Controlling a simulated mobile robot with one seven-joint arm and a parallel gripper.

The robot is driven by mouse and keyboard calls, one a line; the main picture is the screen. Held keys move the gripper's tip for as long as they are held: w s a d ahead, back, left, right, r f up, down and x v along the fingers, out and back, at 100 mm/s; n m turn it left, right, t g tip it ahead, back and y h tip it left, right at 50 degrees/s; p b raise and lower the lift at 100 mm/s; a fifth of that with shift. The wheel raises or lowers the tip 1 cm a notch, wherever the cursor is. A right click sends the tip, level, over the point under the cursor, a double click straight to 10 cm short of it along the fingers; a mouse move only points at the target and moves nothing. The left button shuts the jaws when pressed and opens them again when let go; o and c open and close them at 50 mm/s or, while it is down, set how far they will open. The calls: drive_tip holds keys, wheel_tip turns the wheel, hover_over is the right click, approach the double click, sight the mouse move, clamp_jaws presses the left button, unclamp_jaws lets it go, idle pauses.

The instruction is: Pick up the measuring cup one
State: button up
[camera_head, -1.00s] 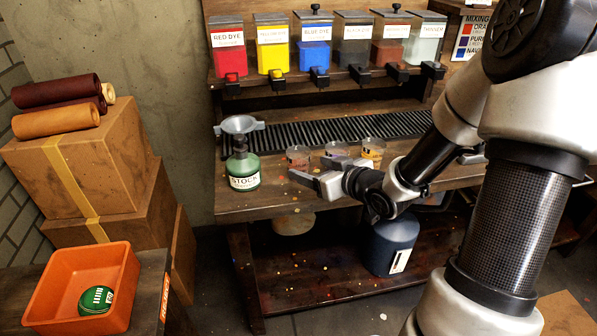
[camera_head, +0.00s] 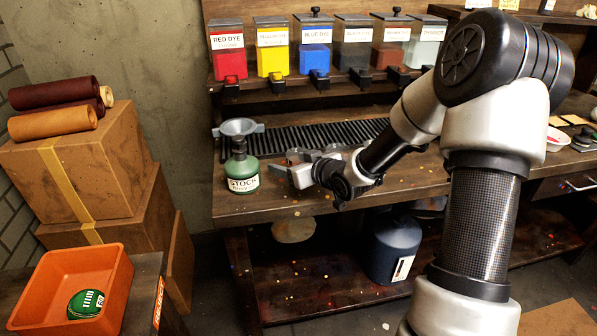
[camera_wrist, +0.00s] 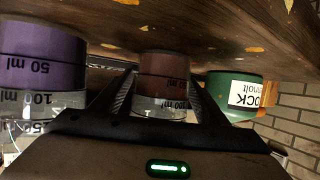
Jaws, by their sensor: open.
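A clear measuring cup with brownish-red contents (camera_wrist: 163,72) stands between my two fingers in the wrist view, which shows the bench upside down. In the head view this cup (camera_head: 297,153) is partly hidden behind my gripper. My gripper (camera_head: 287,165) is open and low over the bench front, pointing at the cup, with a finger to each side. The fingers (camera_wrist: 163,95) also show in the wrist view; contact with the cup cannot be told. A second cup with purple contents (camera_wrist: 42,62) stands to the left in the wrist view.
A black slatted rack (camera_head: 320,136) and several dye containers (camera_head: 313,50) are at the back.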

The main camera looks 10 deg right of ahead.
drive_tip(key=c, duration=1.2)
drive_tip(key=shift+r, duration=0.1)
